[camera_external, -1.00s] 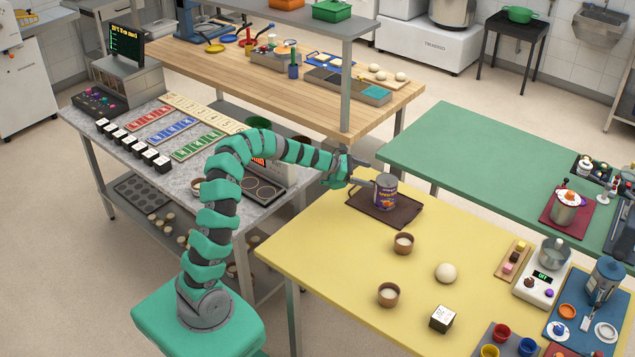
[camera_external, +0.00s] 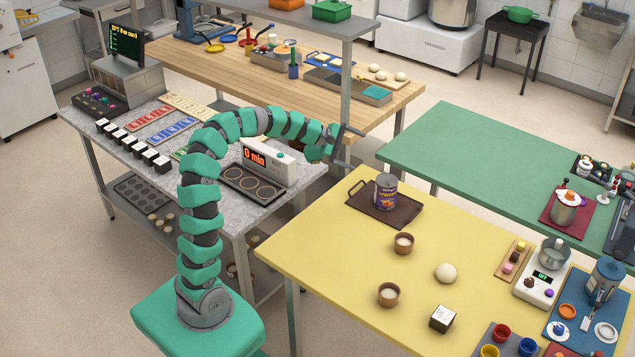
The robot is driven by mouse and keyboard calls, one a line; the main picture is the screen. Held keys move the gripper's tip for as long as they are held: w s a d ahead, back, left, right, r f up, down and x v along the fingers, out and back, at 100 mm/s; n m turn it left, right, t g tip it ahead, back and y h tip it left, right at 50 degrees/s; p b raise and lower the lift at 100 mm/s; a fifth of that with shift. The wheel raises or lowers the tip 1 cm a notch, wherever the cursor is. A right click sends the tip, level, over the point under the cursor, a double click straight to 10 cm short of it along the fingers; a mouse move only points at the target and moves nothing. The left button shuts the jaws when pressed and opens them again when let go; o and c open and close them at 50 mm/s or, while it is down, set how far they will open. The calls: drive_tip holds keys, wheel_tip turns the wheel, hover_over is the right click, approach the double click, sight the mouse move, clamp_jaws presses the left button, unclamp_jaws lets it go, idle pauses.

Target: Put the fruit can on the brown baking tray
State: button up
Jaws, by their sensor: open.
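The fruit can (camera_external: 386,193), with a purple and orange label and a metal top, stands upright on the brown baking tray (camera_external: 408,215). The tray lies on the far left corner of the yellow table. My gripper (camera_external: 352,147) is open and empty. It is up and to the left of the can in the picture, clear of both can and tray.
On the yellow table (camera_external: 330,248) are two small brown cups (camera_external: 403,249), a dough ball (camera_external: 446,273) and a white-topped black cube (camera_external: 441,319). A timer reading "0 min" (camera_external: 264,161) stands on the marble counter beneath my arm. The green table (camera_external: 470,160) is mostly bare.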

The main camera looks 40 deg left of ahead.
drive_tip(key=s+a+r+m+t+y, duration=0.2)
drive_tip(key=s+r+m, duration=0.3)
drive_tip(key=r, duration=0.6)
drive_tip(key=s+a+r+m+t+y, duration=0.2)
drive_tip(key=s+r+m, duration=0.4)
drive_tip(key=r, duration=0.5)
drive_tip(key=s+a+r+m+t+y, duration=0.3)
drive_tip(key=s+a+r+m+y, duration=0.1)
drive_tip(key=s+r, duration=0.5)
wheel_tip(320, 180, up, 3)
drive_tip(key=shift+a+f+m+y, duration=0.1)
drive_tip(key=shift+a+m+y, duration=0.15)
drive_tip(key=shift+m+y, duration=0.5)
